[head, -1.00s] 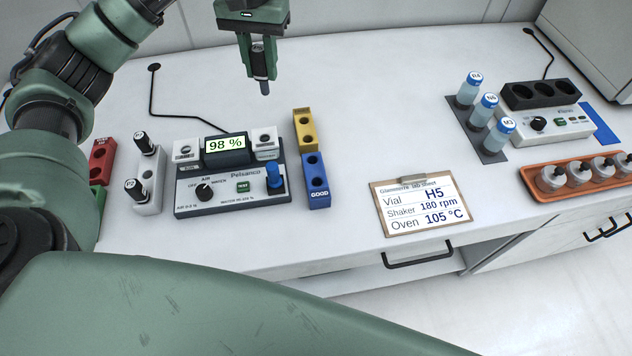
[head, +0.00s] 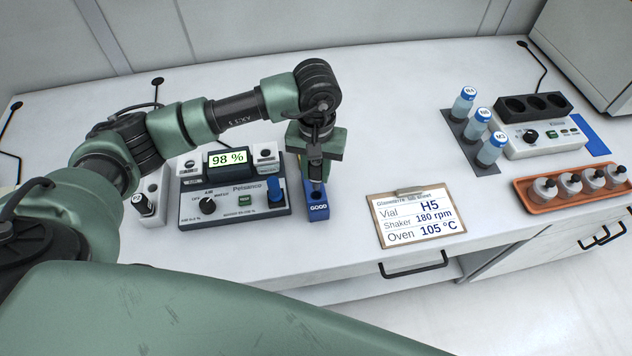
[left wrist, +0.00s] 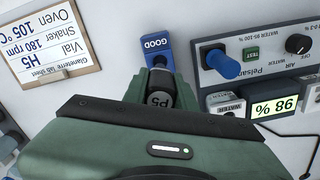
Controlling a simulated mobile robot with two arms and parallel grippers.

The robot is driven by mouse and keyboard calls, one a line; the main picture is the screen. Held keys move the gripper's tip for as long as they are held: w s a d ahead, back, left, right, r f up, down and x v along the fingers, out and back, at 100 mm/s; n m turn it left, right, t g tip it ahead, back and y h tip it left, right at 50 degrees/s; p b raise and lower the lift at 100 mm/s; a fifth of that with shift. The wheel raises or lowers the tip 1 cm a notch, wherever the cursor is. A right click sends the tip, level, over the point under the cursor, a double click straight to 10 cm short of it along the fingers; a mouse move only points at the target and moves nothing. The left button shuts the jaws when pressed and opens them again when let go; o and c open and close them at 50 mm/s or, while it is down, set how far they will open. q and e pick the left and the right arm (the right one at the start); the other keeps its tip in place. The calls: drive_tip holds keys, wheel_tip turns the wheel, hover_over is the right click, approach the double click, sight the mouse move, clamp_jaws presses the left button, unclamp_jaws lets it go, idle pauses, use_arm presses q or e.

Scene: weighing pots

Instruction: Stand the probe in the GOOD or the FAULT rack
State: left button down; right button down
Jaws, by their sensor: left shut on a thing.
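My left gripper (head: 316,180) points down and is shut on the probe (left wrist: 160,101), whose dark cap reads P5 in the left wrist view. The blue GOOD rack (head: 318,212) is right below it, and its labelled end also shows in the left wrist view (left wrist: 155,44). The probe's lower end is over or in the rack; I cannot tell how deep. The gripper hides the rack's far part and the yellow rack behind it. The red rack is hidden behind my left arm. My right gripper is not in view.
The Pelsanco meter (head: 235,200), reading 98 %, stands close left of the blue rack, with its blue knob (head: 275,189) nearest. A white holder (head: 153,214) with a P2 probe is further left. A clipboard (head: 421,216) lies to the right, with clear table between.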

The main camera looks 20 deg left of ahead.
sight(316, 187)
use_arm(q)
wheel_tip(316, 187, down, 3)
drive_tip(key=shift+r, duration=0.1)
wheel_tip(316, 187, down, 3)
drive_tip(key=shift+f+p, duration=0.1)
drive_tip(key=shift+p, duration=0.55)
drive_tip(key=shift+f, duration=0.4)
drive_tip(key=shift+f, duration=0.1)
drive_tip(key=shift+f, duration=0.1)
drive_tip(key=c, duration=1.1)
unclamp_jaws()
